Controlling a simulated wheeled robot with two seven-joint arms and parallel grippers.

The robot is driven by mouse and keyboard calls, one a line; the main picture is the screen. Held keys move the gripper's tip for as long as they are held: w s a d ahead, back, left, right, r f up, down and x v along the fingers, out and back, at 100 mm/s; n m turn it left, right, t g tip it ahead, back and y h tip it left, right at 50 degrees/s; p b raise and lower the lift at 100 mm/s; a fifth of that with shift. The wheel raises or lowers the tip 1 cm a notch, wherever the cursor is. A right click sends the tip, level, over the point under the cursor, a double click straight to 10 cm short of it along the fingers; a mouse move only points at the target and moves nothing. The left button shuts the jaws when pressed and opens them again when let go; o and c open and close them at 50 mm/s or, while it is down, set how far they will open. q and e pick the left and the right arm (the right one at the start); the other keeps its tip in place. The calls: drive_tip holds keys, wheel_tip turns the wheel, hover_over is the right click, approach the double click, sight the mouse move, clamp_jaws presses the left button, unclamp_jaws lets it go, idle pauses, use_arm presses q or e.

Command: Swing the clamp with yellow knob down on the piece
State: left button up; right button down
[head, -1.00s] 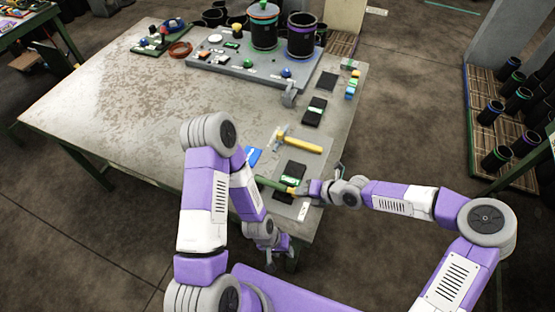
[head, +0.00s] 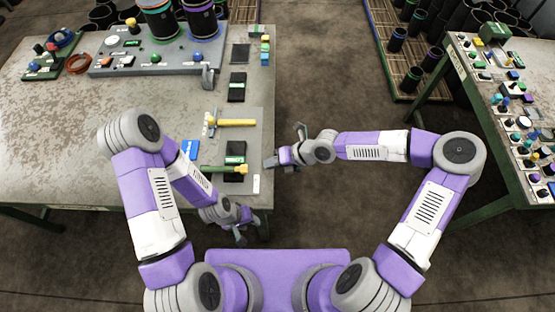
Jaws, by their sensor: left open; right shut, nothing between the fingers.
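A small yellow knob (head: 131,22) stands at the back of the grey fixture board (head: 110,68) on the table. My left gripper (head: 240,236) is open and empty, low by the table's front edge. My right gripper (head: 270,163) is shut and empty at the table's right edge.
Two black sleeves (head: 200,20) stand on the fixture board. A yellow-handled hammer (head: 236,122) and a green-handled tool (head: 222,169) lie near the right edge. The table's left surface is bare. A second table (head: 470,90) stands at the right, with open floor between.

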drive_tip(key=shift+s+d+r, duration=0.1)
drive_tip(key=shift+d+r, duration=0.2)
drive_tip(key=shift+d, duration=0.6)
drive_tip(key=s+a+f+m+g+b, duration=0.1)
drive_tip(key=s+f+m+b, duration=0.1)
drive_tip(key=s+f+m, duration=0.6)
drive_tip(key=s+f+m+g+b, duration=0.1)
drive_tip(key=s+f+m, duration=0.15)
drive_tip(key=m, duration=0.85)
drive_tip(key=s+d+f+m+h+b, duration=0.1)
drive_tip(key=d+f+m, duration=0.4)
drive_tip(key=m, duration=0.6)
drive_tip(key=s+d+f+m+t+h+b, duration=0.1)
drive_tip(key=d+f+m, duration=0.4)
drive_tip(key=m, duration=0.6)
drive_tip(key=s+h+b, duration=0.1)
drive_tip(key=s+h, duration=0.1)
drive_tip(key=shift+s+d+f+h, duration=0.15)
drive_tip(key=shift+d+f+h, duration=0.15)
drive_tip(key=shift+f+h, duration=0.1)
